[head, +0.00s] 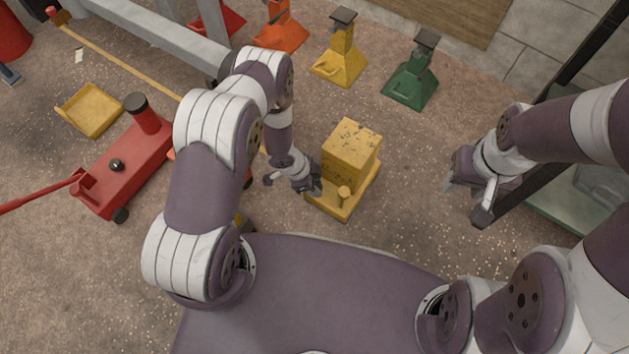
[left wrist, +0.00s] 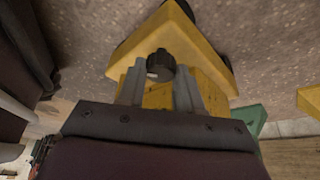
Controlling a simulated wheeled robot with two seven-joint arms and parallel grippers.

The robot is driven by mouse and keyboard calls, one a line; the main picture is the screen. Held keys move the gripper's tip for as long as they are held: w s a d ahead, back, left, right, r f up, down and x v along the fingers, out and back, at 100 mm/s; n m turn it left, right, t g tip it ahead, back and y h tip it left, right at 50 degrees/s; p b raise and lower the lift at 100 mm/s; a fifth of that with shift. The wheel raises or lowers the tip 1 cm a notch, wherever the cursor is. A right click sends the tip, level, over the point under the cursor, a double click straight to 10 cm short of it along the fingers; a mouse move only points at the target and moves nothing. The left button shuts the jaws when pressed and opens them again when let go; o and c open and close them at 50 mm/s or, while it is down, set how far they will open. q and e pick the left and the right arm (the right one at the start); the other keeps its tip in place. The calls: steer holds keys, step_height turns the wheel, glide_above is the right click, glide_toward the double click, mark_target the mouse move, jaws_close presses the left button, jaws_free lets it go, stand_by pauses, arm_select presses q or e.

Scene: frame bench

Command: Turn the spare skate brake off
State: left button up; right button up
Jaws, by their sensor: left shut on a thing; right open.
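The yellow skate (head: 351,150) is a scuffed block on a wider yellow base, standing on the floor at the centre of the head view. A short yellow post rises from its near part. My left gripper (head: 314,187) is at its left side. In the left wrist view, the skate's yellow base (left wrist: 170,32) shows close up, and the fingers of my left gripper (left wrist: 160,88) are shut on a black knob (left wrist: 160,65) with a pale mark. The knob is hidden in the head view. My right gripper (head: 468,200) is open and empty, right of the skate.
A red floor jack (head: 130,160) and yellow tray (head: 90,110) lie left. Orange (head: 280,32), yellow (head: 341,55) and green (head: 411,75) jack stands are behind. A dark frame (head: 520,185) stands beside my right gripper. Floor between skate and right gripper is clear.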

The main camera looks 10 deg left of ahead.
arm_select(q)
steer(key=shift+w+m+g, duration=0.1)
steer(key=shift+m+g, duration=0.3)
steer(key=shift+m, duration=0.9)
steer(key=shift+p, duration=0.3)
steer(key=o, duration=1)
steer(key=shift+o, duration=0.2)
steer(key=p+v, duration=0.7)
steer(key=v, duration=0.5)
steer(key=shift+w+a+r, duration=0.15)
steer(key=shift+a+r, duration=0.1)
